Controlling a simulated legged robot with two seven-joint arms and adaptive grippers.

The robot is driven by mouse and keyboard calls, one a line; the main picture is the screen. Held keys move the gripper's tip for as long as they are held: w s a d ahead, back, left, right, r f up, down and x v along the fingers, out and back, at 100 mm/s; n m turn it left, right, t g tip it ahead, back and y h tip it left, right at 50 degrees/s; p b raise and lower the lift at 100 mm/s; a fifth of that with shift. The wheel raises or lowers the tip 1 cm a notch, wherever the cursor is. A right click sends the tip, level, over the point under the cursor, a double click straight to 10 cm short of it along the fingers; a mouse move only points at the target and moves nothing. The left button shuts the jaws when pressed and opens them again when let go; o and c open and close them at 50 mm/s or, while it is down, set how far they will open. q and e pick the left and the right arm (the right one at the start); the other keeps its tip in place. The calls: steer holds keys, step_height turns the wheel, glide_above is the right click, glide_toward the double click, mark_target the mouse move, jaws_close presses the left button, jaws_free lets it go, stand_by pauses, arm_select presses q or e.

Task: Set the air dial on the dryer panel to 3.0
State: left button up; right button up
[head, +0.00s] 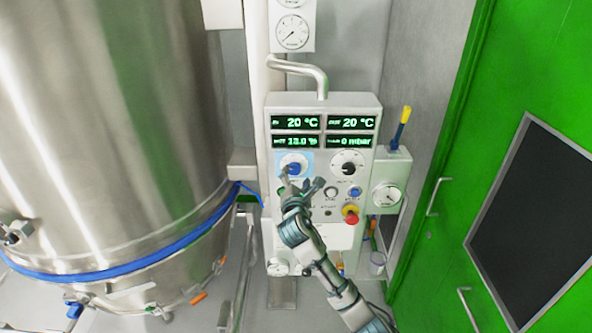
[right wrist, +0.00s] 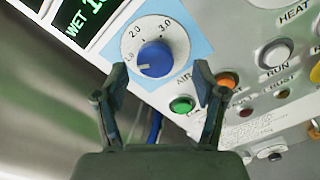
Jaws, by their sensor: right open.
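The dryer panel (head: 322,107) stands upright in the middle of the head view. The air dial (head: 293,167) is on a light blue square at its left. In the right wrist view the air dial (right wrist: 155,58) has a blue knob and a white scale; 2.0 and 3.0 can be read at its upper side. I cannot read its pointer surely. My right gripper (head: 301,184) is just below the dial in the head view. In the right wrist view its open fingers (right wrist: 160,76) stand apart below the knob, with nothing between them. My left gripper is not in view.
A second dial (head: 348,167) is right of the air dial. A green button (right wrist: 182,104) and an orange button (right wrist: 228,80) lie near my right fingertip. A red emergency stop (head: 351,216) is lower right. A steel vessel (head: 110,130) fills the left; a green door (head: 470,130) is right.

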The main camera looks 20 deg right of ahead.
mark_target(294, 171)
steer(key=w, duration=0.2)
steer(key=shift+w+r, duration=0.1)
steer(key=shift+w, duration=0.2)
steer(key=shift+w+a, duration=0.1)
steer(key=shift+w, duration=0.4)
steer(key=shift+d, duration=0.4)
steer(key=shift+c, duration=1.4)
steer(key=c, duration=0.9)
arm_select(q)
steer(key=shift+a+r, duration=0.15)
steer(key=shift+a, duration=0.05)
arm_select(e)
steer(key=shift+o, duration=0.2)
